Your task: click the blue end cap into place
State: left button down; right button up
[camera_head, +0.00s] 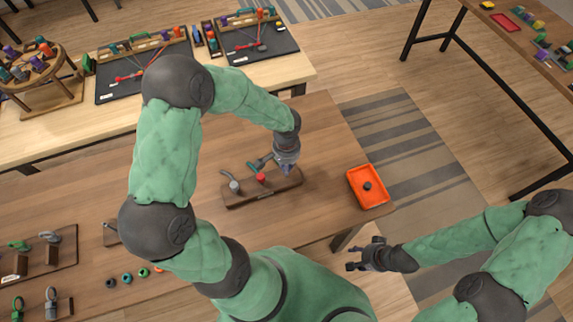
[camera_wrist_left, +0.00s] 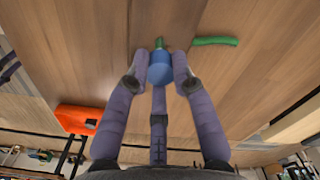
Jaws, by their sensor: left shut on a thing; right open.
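The blue end cap (camera_wrist_left: 161,68) sits between the fingers of my left gripper (camera_wrist_left: 160,75) in the left wrist view. The gripper is shut on it. A short green piece (camera_wrist_left: 160,44) shows just beyond the cap; I cannot tell if they touch. In the head view my left gripper (camera_head: 287,166) points down over the right end of a wooden board (camera_head: 262,190), and the cap cannot be made out there. The board carries a grey hooked piece (camera_head: 232,184) and a red piece (camera_head: 261,178). My right gripper (camera_head: 356,257) is open and empty, off the table's front right edge.
Small rings (camera_head: 127,277) lie at the table's front left. Black mats (camera_head: 258,47) with cords lie on the bench behind. The table right of the board is clear up to the tray.

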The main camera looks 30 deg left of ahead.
pick_arm(q)
jog(key=shift+f+b, duration=0.55)
jog(key=shift+f, duration=0.1)
jog(key=c, duration=0.7)
grip_release()
jog(key=shift+o, duration=0.2)
jog(key=shift+r, duration=0.1)
jog(key=shift+r+p, duration=2.1)
jog(key=shift+r, duration=0.9)
jog(key=shift+f, duration=0.1)
